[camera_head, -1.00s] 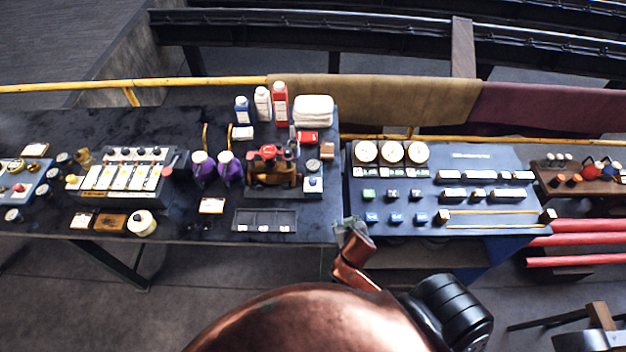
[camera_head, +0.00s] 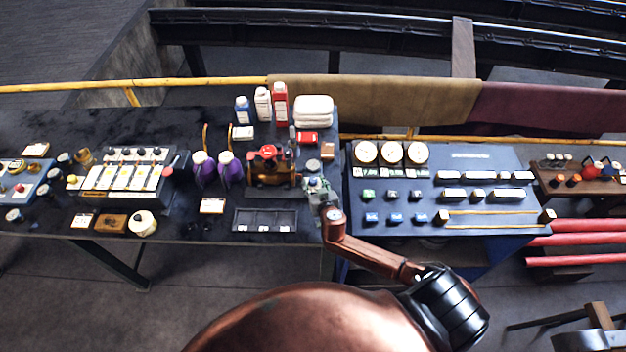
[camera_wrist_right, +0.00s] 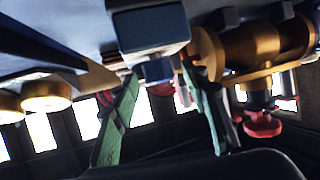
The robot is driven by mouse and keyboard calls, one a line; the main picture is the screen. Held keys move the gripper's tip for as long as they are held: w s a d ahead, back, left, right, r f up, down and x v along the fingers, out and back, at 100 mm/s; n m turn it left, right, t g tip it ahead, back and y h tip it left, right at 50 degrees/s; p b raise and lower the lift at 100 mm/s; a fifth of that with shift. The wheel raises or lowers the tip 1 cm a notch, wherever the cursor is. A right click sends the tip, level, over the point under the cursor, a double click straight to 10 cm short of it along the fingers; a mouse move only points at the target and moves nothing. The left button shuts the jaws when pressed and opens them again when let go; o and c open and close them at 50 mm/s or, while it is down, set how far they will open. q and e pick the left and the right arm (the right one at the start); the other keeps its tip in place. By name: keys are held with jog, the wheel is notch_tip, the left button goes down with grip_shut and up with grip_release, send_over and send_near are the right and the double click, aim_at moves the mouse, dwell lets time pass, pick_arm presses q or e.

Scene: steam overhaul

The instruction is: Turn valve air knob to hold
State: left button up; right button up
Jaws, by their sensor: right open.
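A small pale box with a dark blue knob stands at the right end of the dark table, just right of a brass valve (camera_head: 270,172) with a red handwheel. I take this to be the valve air knob; its label is not readable. In the right wrist view the blue knob (camera_wrist_right: 158,70) sits between the two green fingers of my right gripper (camera_wrist_right: 160,78). The fingers are open, one on each side; whether they touch it I cannot tell. In the head view my right gripper (camera_head: 317,190) partly covers the box. My left gripper is not in view.
The brass valve (camera_wrist_right: 255,45) is close beside one finger in the wrist view. A blue console (camera_head: 480,160) with gauges and switches stands right of the gripper. A dark compartment tray (camera_head: 265,220) lies to the left. Bottles (camera_head: 263,103) stand behind.

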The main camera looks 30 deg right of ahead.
jog(key=shift+x, duration=0.85)
jog(key=shift+c, duration=0.3)
grip_shut()
